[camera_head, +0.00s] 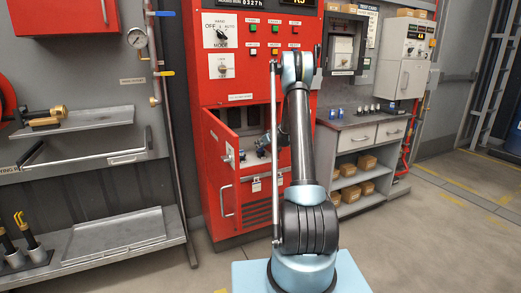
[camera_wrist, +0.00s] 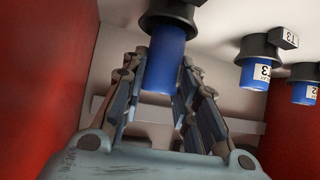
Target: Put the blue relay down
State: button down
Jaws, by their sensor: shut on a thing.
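A blue relay (camera_wrist: 166,52) with a wide black end stands between the two fingers of my gripper (camera_wrist: 163,78) in the wrist view. The fingers are closed around its blue body. Its black end runs out of the picture at the top, so I cannot tell whether it touches anything there. In the camera_head view my gripper (camera_head: 264,146) is small and partly hidden by my arm, at the open compartment of the red cabinet (camera_head: 222,178); the held relay cannot be made out there.
Two more blue relays with black ends, one marked T3 (camera_wrist: 257,72) and one marked T2 (camera_wrist: 305,92), are close on the right. A red wall (camera_wrist: 40,80) is on the left. Small blue and dark items (camera_head: 374,109) stand on the grey counter (camera_head: 350,119) right of the cabinet.

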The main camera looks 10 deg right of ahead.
jog(key=shift+w+d+f, duration=0.1)
jog(key=shift+w+f, duration=0.05)
jog(key=shift+f, duration=0.65)
jog(key=c, duration=1.3)
grip_release()
jog(key=shift+r, duration=0.1)
jog(key=v, duration=1.2)
jog(key=s+a+r+m+g+h, duration=0.1)
jog(key=s+a+r, duration=0.25)
jog(key=s, duration=0.65)
jog(key=s+a+r+g, duration=0.2)
jog(key=s+r, duration=0.2)
jog(key=s, duration=0.7)
jog(key=s+a+r+m+g+h, duration=0.15)
jog(key=s+r, duration=0.25)
jog(key=s, duration=0.6)
jog(key=s+f+m+g+h, duration=0.1)
jog(key=s+f, duration=0.2)
jog(key=s, duration=0.8)
jog(key=s+d+f+m+g+h, duration=0.1)
jog(key=s+f, duration=0.2)
jog(key=s, duration=0.7)
jog(key=s+d+f+m+g+h, duration=0.1)
jog(key=s+f, duration=0.2)
jog(key=s, duration=0.8)
jog(key=shift+s+f, duration=0.35)
jog(key=shift+f, duration=0.05)
